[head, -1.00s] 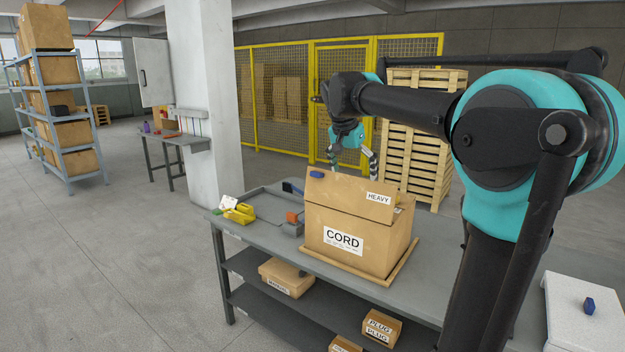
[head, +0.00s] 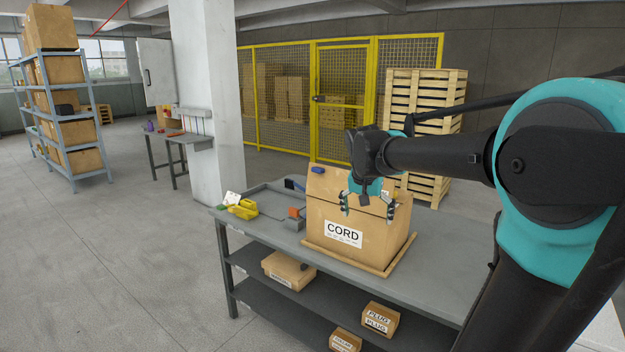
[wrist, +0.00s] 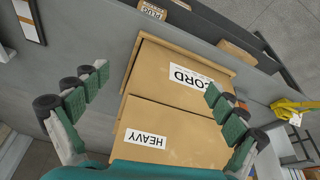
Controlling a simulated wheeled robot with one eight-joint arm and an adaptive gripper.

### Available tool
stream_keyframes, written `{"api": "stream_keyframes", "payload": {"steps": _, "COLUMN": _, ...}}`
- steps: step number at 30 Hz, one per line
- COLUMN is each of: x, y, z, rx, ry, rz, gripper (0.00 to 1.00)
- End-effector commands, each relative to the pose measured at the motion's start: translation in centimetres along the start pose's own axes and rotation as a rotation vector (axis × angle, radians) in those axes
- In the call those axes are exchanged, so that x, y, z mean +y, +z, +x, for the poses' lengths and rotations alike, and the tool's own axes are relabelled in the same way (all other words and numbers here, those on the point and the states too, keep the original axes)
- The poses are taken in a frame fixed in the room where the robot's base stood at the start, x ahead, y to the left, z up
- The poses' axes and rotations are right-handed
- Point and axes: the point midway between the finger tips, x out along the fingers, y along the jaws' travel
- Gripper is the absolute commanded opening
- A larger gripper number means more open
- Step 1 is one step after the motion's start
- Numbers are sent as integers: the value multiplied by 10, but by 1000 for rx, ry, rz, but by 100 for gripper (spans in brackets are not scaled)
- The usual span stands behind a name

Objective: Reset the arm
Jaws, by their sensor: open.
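My gripper (head: 368,205) is open and empty. In the head view it hangs in front of the upper part of the cardboard box labelled CORD (head: 345,237), hiding part of its flap. The wrist view shows my two fingers spread wide (wrist: 157,95), with the CORD box (wrist: 170,75) and its flap marked HEAVY (wrist: 165,135) seen between and beyond them. I cannot tell whether a finger touches the box. The box sits on a tan tray (head: 350,265) on the grey workbench (head: 440,262).
A blue item (head: 318,170) lies at the box's top edge. Smaller boxes, including one marked PLUG (head: 380,319), are on the lower shelves. The floor at left is clear.

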Motion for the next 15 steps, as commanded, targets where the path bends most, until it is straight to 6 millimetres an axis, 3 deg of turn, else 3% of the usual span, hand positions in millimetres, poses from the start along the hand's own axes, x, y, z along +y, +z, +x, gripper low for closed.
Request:
{"api": "stream_keyframes", "payload": {"steps": 5, "x": 40, "y": 66, "z": 55, "rx": -10, "ry": -46, "rz": -114, "gripper": 97}}
{"api": "stream_keyframes", "payload": {"steps": 9, "x": 76, "y": 138, "z": 101, "rx": -7, "ry": -95, "rz": -231, "gripper": 97}}
{"api": "stream_keyframes", "payload": {"steps": 12, "x": 95, "y": 183, "z": 123, "rx": 2, "ry": -124, "rz": -300, "gripper": 97}}
{"api": "stream_keyframes", "payload": {"steps": 15, "x": 108, "y": 216, "z": 137, "rx": 10, "ry": -144, "rz": -350, "gripper": 97}}
